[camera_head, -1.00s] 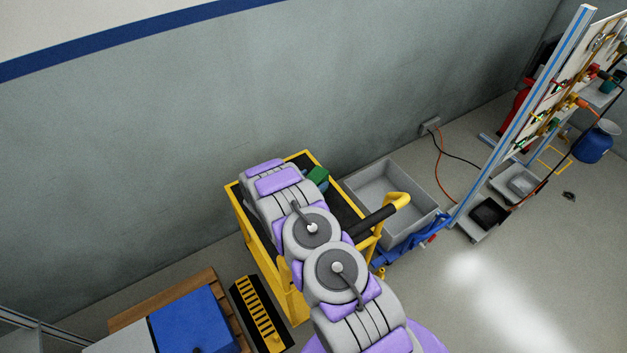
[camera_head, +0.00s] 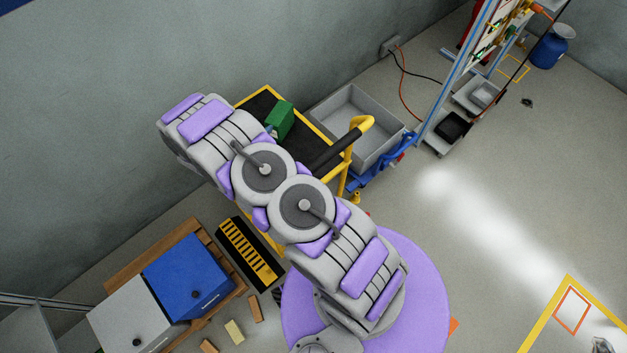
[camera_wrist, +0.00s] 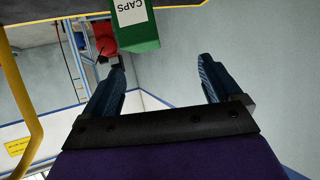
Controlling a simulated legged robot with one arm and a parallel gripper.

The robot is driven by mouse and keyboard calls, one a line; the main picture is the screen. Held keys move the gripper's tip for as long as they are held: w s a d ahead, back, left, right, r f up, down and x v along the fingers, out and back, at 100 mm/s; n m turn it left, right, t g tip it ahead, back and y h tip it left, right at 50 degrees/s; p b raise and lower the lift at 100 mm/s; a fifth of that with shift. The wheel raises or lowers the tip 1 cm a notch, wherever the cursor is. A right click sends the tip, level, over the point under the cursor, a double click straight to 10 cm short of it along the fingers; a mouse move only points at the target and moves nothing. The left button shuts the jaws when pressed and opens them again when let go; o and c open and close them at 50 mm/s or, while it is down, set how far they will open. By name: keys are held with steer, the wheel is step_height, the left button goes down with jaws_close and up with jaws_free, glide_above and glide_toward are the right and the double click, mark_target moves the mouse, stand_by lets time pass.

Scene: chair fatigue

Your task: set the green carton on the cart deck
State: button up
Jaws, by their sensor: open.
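In the wrist view the carton (camera_wrist: 135,28) shows at the top with a white "CAPS" label, and the picture looks upside down. The dark deck (camera_wrist: 50,8) shows next to the carton there. My gripper (camera_wrist: 161,64) is open, with its two blue fingers apart and nothing between them. The carton lies beyond the fingertips, apart from them. In the head view my arm hides most of the gripper and part of the deck.
A tool-board frame (camera_head: 470,60) is further right. Blue (camera_head: 188,276) and grey (camera_head: 132,314) boxes sit on a wooden pallet at lower left. A wall runs behind the cart.

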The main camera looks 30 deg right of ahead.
steer(key=w+a+r+n+y, duration=0.1)
steer(key=w+a+r+y, duration=0.3)
steer(key=a+r, duration=0.25)
steer(key=s+a+r+n+g+y, duration=0.1)
steer(key=s+a+r+n+y, duration=0.25)
steer(key=r, duration=0.45)
steer(key=s+a+r+n+y, duration=0.2)
steer(key=s+a+r+y, duration=0.3)
steer(key=r, duration=0.4)
steer(key=s+d+r+n+g, duration=0.15)
steer(key=s+r, duration=0.25)
steer(key=s, duration=0.5)
steer(key=s+r+n+g, duration=0.1)
steer(key=s+r+g, duration=0.15)
steer(key=s, duration=0.55)
steer(key=s+d+r+n+g+h, duration=0.1)
steer(key=s+d, duration=0.4)
steer(key=s, duration=0.8)
steer(key=s+d+r+n+g+h, duration=0.1)
steer(key=s+d+r+g, duration=0.2)
steer(key=s, duration=0.9)
steer(key=shift+s+d+r+g, duration=0.25)
steer(key=shift+s+d+g, duration=0.1)
steer(key=shift+d, duration=0.85)
